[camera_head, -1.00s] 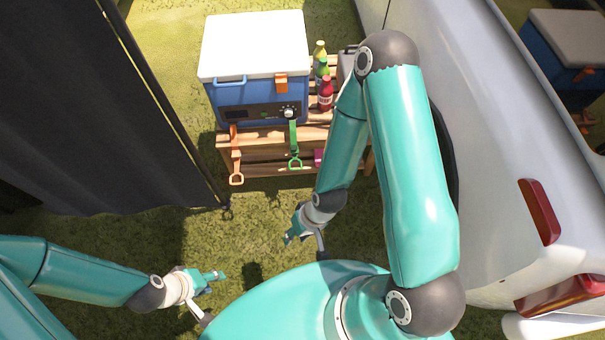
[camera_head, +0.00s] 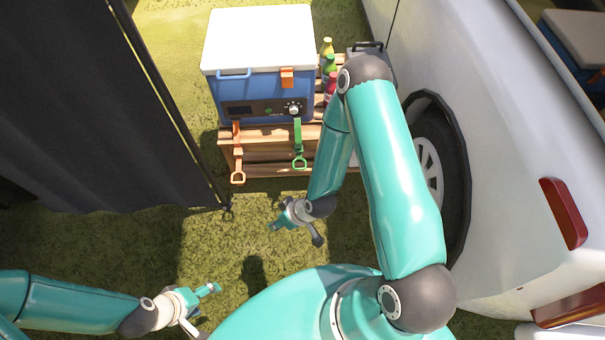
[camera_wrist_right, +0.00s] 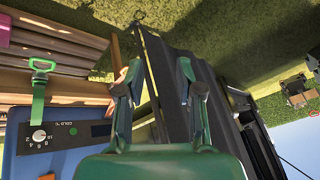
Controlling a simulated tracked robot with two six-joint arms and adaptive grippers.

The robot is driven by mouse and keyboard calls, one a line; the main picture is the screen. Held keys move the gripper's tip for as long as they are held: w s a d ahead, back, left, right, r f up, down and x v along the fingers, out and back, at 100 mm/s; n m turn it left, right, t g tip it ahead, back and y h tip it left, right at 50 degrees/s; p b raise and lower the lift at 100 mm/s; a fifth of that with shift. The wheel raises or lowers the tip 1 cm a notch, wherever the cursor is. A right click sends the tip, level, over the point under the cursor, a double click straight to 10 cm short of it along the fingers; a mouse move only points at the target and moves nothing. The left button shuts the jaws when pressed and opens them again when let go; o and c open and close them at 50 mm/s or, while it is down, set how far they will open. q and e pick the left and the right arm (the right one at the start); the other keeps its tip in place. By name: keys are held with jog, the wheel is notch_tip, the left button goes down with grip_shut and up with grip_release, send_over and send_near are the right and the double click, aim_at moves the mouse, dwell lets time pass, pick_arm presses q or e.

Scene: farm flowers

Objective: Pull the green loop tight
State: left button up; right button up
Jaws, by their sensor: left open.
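The green loop (camera_head: 300,161) hangs from a green strap (camera_head: 298,134) below the knob on the front of the blue cooler (camera_head: 232,107). In the right wrist view the green loop (camera_wrist_right: 42,65) is at the left, off to the side of my fingers. My right gripper (camera_head: 294,236) is over the grass, nearer to me than the loop and apart from it. Its fingers (camera_wrist_right: 158,78) are spread with nothing between them. My left gripper (camera_head: 207,314) is open and empty at the lower left, far from the loop.
The cooler stands on a slatted wooden pallet stand (camera_head: 260,153). An orange strap with a loop (camera_head: 238,177) hangs left of the green one. Bottles (camera_head: 329,72) stand at the right. A dark screen (camera_head: 100,110) is at left, a white vehicle (camera_head: 490,150) at right. Open grass lies between.

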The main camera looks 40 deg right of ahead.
jog(key=w+d+f+n+t+b, duration=0.2)
jog(key=w+d+f+b, duration=0.1)
jog(key=f, duration=0.3)
jog(key=w+d+f+n+t+b, duration=0.2)
jog(key=w+f+n+b, duration=0.15)
jog(key=f, duration=0.25)
jog(key=n+t+h+b, duration=0.7)
jog(key=n+t+b, duration=0.3)
jog(key=b, duration=0.4)
send_near(302, 169)
pick_arm(q)
notch_tip(302, 169, down, 27)
jog(key=b, duration=0.3)
jog(key=shift+b, duration=0.4)
pick_arm(e)
jog(key=shift+m+t, duration=0.45)
jog(key=shift+t, duration=0.15)
jog(key=x, duration=0.3)
jog(key=f+x, duration=0.1)
jog(key=x, duration=0.6)
jog(key=shift+w+f, duration=0.15)
jog(key=shift+f, duration=0.1)
grip_shut()
